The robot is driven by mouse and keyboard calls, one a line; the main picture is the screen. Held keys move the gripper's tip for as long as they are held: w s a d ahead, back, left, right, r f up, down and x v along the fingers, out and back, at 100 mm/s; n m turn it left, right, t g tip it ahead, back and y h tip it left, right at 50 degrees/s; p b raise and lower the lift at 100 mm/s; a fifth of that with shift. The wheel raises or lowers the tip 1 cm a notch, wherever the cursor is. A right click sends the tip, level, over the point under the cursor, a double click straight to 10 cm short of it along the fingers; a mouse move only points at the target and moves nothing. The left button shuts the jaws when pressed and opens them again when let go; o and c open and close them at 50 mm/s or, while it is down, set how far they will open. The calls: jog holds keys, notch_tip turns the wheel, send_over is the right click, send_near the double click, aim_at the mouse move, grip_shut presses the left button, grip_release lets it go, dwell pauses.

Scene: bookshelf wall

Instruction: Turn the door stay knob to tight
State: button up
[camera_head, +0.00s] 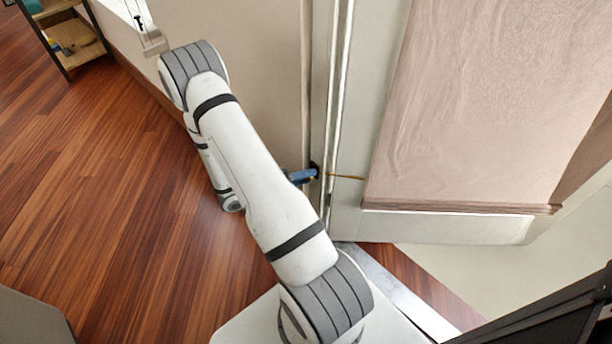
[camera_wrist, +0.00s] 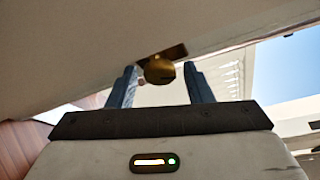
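The brass door stay knob (camera_wrist: 159,71) shows in the wrist view, on a dark brass plate under the pale panel. My gripper (camera_wrist: 161,76) is open, with one blue-grey finger on each side of the knob and a visible gap to both. Whether the knob lies fully between the fingertips in depth is unclear. In the head view, a blue finger of my gripper (camera_head: 304,176) shows at the door edge, mostly behind my arm. A thin brass rod (camera_head: 347,177) runs across the door (camera_head: 345,215) there; the knob itself is not clearly visible in that view.
The door's large beige panel (camera_head: 480,100) fills the right side. A beige wall (camera_head: 250,40) lies behind my arm. A wooden shelf unit (camera_head: 75,45) stands at the upper left. The wooden floor (camera_head: 110,180) on the left is clear.

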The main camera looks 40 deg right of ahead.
jog(key=c, duration=0.8)
jog(key=shift+m+p, duration=0.4)
jog(key=shift+m, duration=0.2)
jog(key=o, duration=1)
jog(key=shift+c, duration=0.2)
jog(key=shift+a, duration=0.1)
jog(key=p+v, duration=0.2)
jog(key=v, duration=0.5)
jog(key=shift+a+r, duration=0.2)
jog(key=shift+a, duration=0.1)
